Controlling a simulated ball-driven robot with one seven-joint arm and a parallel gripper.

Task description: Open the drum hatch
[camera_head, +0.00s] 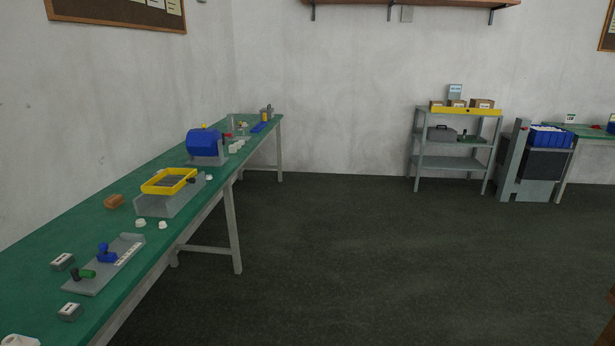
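A blue drum (203,142) sits on a grey base (208,161) on the long green bench at the left, towards its far end. A small yellow part (203,126) shows on top of the drum. I cannot tell at this size where the hatch lies or whether it is open. A small red part (227,135) shows just right of the drum. My gripper is not in view.
The green bench (30,240) also bears a yellow tray (150,187) on a grey stand, a grey plate (90,286) with blue and green parts, and several small white pieces. The dark floor (340,260) right of the bench is clear. A grey shelf (450,162) stands at the back wall.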

